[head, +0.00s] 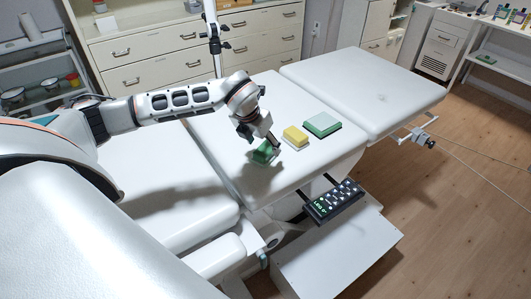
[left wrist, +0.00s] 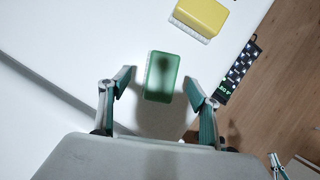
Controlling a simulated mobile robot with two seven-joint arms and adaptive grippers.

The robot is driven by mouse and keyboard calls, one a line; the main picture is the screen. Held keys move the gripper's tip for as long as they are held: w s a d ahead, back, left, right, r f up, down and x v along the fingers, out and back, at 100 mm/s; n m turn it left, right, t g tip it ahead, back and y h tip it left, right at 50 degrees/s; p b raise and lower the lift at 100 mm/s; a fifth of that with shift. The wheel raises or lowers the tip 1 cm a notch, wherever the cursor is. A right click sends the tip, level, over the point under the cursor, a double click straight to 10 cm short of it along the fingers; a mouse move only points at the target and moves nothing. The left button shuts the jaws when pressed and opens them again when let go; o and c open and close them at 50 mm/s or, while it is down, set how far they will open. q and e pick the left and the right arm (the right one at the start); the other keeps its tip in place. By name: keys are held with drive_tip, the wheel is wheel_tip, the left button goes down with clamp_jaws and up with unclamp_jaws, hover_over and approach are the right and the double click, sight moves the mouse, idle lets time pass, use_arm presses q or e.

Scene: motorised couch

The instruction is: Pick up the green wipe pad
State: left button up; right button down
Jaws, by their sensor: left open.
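The green wipe pad (head: 261,156) lies on the white couch top, partly covered by my left gripper (head: 269,144) in the head view. In the left wrist view the green wipe pad (left wrist: 162,76) shows as an upright green rectangle with a pale edge. My left gripper (left wrist: 158,82) is open, with one fingertip on each side of the pad and a visible gap on both sides. I cannot tell how high the fingertips are above the couch.
A black keypad (head: 333,200) sits at the couch's front edge. Drawers (head: 190,40) stand behind. The couch's left section is clear.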

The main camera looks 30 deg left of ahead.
sight(265, 148)
use_arm(q)
drive_tip(key=x, duration=0.3)
drive_tip(key=shift+d+f, duration=0.15)
drive_tip(key=c, duration=1.3)
drive_tip(key=shift+o, duration=0.2)
wheel_tip(265, 148, up, 20)
drive_tip(key=p, duration=0.1)
